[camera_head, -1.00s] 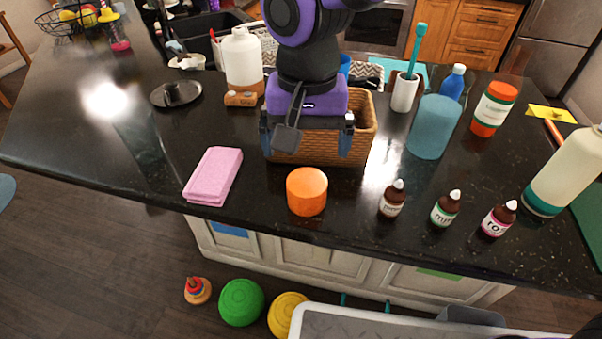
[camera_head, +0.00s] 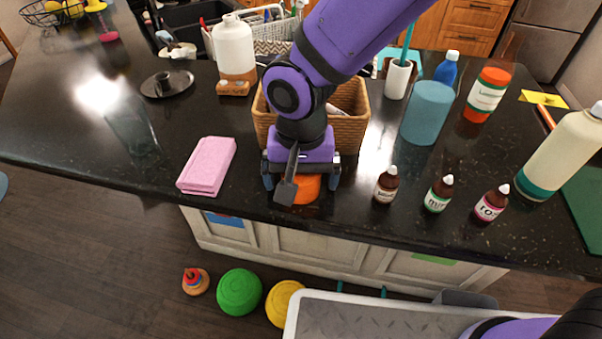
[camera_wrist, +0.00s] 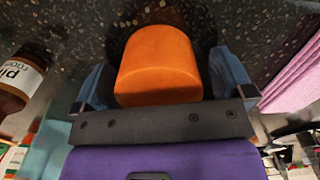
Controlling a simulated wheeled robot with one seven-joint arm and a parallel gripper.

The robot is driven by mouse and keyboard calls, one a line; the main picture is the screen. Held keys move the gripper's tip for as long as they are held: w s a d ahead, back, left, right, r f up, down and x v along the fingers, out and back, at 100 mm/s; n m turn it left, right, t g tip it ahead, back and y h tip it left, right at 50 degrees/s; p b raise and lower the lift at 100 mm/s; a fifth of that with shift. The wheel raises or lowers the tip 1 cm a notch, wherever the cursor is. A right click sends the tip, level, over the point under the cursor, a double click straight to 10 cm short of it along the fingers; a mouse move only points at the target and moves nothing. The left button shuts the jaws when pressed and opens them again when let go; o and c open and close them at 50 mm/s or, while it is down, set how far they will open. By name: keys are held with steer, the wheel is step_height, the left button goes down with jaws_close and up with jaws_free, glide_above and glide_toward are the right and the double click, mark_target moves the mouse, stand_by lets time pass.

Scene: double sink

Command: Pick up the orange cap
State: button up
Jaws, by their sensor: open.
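The orange cap (camera_head: 306,187) stands on the dark counter near its front edge, a plain orange cylinder. In the head view my gripper (camera_head: 301,182) is over it and hides much of it. In the wrist view the cap (camera_wrist: 158,66) sits between the two blue fingers of my gripper (camera_wrist: 160,85), one on each side. The fingers are open, with a visible gap on the right side and a narrower one on the left.
Small brown bottles (camera_head: 386,185) stand to the right. A wicker basket (camera_head: 350,130) is behind my gripper. The counter's front edge runs close before the cap.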

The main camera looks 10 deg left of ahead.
steer(key=c, duration=1)
steer(key=shift+r, duration=0.1)
